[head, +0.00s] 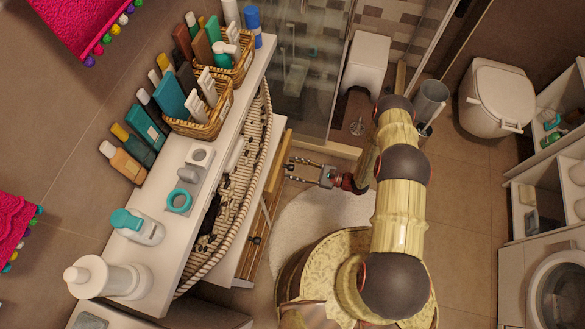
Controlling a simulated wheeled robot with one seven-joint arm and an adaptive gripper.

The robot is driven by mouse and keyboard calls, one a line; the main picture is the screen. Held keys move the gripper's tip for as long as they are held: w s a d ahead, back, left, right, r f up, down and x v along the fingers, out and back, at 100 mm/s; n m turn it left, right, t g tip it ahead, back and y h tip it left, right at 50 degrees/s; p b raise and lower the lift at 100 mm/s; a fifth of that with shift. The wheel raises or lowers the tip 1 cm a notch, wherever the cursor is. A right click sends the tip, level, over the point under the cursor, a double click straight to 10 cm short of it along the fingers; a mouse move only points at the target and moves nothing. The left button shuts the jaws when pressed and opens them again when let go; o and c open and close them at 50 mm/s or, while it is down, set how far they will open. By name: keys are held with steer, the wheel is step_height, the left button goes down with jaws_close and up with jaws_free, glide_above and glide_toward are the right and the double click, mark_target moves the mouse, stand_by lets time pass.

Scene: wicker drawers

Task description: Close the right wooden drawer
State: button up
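A wooden drawer front (263,222) shows as a narrow slatted strip below and to the right of the white counter (165,262). A small dark knob shows near its lower part. The counter and wicker trim hide most of the drawers, so I cannot tell clearly where the right drawer divides from its neighbour or how far it stands out. My gripper (290,171) points left towards the upper part of the wooden front. Its two fingers are spread apart with nothing between them. A small gap appears between the fingertips and the front, though overhead depth is hard to judge.
Wicker baskets (203,122) of bottles and several loose bottles stand on the counter. A glass shower panel (312,70) and white stool (366,62) are beyond my gripper. A pale round rug (300,215) lies on the floor. A toilet (497,98) and washing machine (556,285) are at right.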

steer(key=shift+w+a, duration=0.15)
steer(key=shift+a, duration=0.1)
steer(key=shift+c, duration=0.4)
jaws_close()
steer(key=shift+a, duration=0.1)
stand_by(0.4)
